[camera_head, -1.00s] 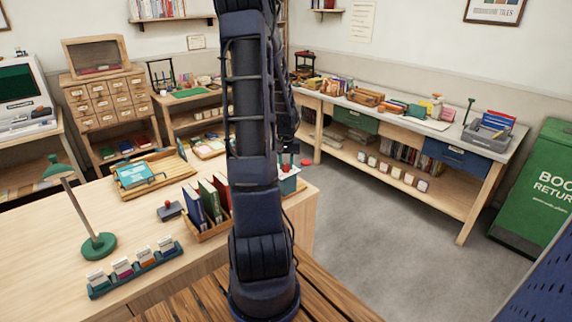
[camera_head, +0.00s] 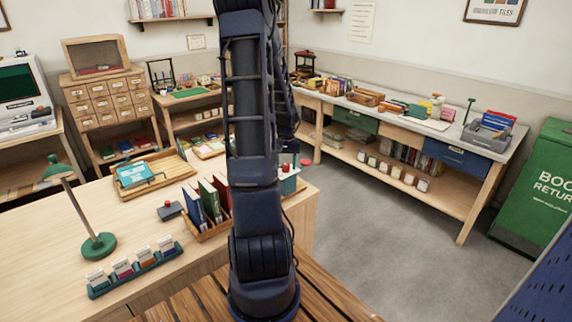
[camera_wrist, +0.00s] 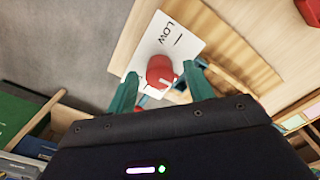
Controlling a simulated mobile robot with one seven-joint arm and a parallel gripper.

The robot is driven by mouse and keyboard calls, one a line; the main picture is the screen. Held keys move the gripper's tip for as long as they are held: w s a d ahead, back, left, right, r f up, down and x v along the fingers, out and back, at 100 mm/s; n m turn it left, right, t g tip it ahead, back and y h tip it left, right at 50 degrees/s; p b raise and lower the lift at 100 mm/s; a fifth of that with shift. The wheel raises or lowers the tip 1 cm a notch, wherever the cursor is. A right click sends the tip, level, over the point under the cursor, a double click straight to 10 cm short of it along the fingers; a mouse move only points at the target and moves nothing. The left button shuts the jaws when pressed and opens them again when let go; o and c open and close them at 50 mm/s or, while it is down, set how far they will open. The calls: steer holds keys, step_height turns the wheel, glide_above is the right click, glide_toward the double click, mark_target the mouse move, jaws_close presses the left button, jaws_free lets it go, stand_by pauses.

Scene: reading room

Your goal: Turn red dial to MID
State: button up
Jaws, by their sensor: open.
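The red dial (camera_wrist: 160,70) shows in the wrist view as a round knob with a pale line on its face. It sits on a white plate (camera_wrist: 184,46) that carries the word LOW and short black marks. Any other lettering is hidden or out of the picture. My gripper (camera_wrist: 160,74) is open, with one green finger on each side of the dial. I cannot tell whether the fingers touch it. In the head view a white and teal box (camera_head: 288,185) stands at the desk's right end, partly behind my arm, and the dial is not clear there.
The desk (camera_head: 130,205) holds a wooden crate of books (camera_head: 212,228), a green lamp (camera_head: 98,245), a card rack (camera_head: 135,268), a stamp (camera_head: 169,211) and a tray (camera_head: 170,168). Grey floor (camera_head: 370,210) is clear to the right. A long workbench (camera_head: 430,130) stands behind.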

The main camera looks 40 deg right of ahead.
mark_target(286, 164)
step_height(286, 164, up, 11)
steer(key=shift+f, duration=0.15)
stand_by(0.8)
steer(key=a+r+n+t, duration=0.1)
steer(key=a+r, duration=0.3)
steer(key=a, duration=0.3)
steer(key=a+r+n, duration=0.2)
steer(key=a+r, duration=0.1)
steer(key=a, duration=0.3)
steer(key=a+r+n+t, duration=0.1)
steer(key=a+r, duration=0.3)
steer(key=a, duration=0.3)
steer(key=s+a+r+n+t, duration=0.1)
steer(key=s+a+r+n, duration=0.1)
steer(key=s+a, duration=0.4)
steer(key=s+a+r+n+t, duration=0.1)
steer(key=s+a, duration=0.5)
steer(key=a, duration=0.6)
steer(key=shift+r+n+t, duration=0.3)
steer(key=shift+r+n, duration=0.2)
steer(key=shift+n, duration=0.5)
steer(key=shift+c, duration=0.2)
